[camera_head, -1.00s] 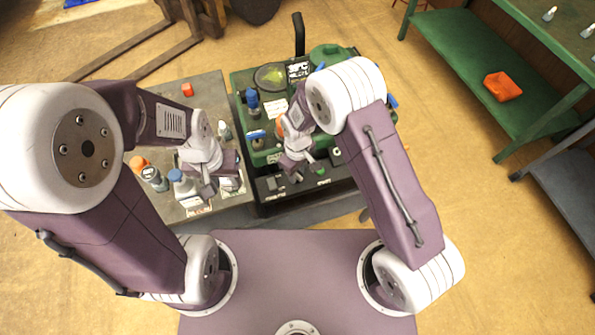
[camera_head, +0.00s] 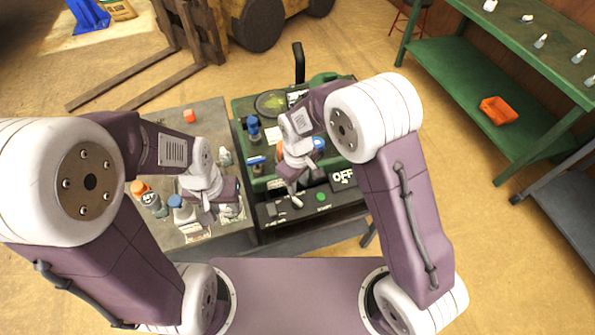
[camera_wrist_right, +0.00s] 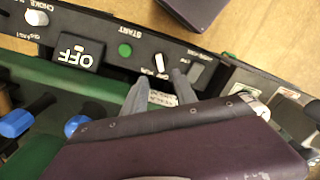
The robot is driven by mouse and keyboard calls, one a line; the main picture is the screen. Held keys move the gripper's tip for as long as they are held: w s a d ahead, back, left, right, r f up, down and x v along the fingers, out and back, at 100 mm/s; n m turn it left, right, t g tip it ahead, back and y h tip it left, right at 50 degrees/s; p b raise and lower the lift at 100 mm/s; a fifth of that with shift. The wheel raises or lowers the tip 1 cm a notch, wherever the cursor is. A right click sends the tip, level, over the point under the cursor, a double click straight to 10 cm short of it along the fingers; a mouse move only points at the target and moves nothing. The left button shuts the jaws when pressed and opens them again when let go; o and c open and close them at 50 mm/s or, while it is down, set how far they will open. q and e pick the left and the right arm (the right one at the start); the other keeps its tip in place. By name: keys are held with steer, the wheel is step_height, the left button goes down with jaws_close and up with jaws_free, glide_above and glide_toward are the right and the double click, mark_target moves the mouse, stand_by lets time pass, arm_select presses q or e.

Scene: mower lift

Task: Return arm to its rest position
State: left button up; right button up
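My right arm reaches in from the right, and its gripper (camera_head: 293,197) is over the left front of the black control panel (camera_head: 275,235). In the right wrist view its two grey fingers (camera_wrist_right: 160,80) are spread apart with nothing between them. They overlap the panel near a white knob (camera_wrist_right: 158,62); I cannot tell whether they touch it. My left arm is folded in from the left, with its gripper (camera_head: 212,215) low over the grey table. Its finger opening is unclear.
The panel has an OFF switch (camera_wrist_right: 75,55) and a green START button (camera_wrist_right: 124,50). Floor between is clear.

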steer(key=w+d+r+m+t, duration=0.1)
steer(key=d+r+m, duration=0.3)
steer(key=d+r, duration=0.6)
steer(key=s+d+f+m, duration=0.3)
steer(key=s+d+m, duration=0.3)
steer(key=s, duration=0.5)
steer(key=shift+s+d+f, duration=0.15)
steer(key=shift+d+f, duration=0.1)
steer(key=shift+d, duration=0.7)
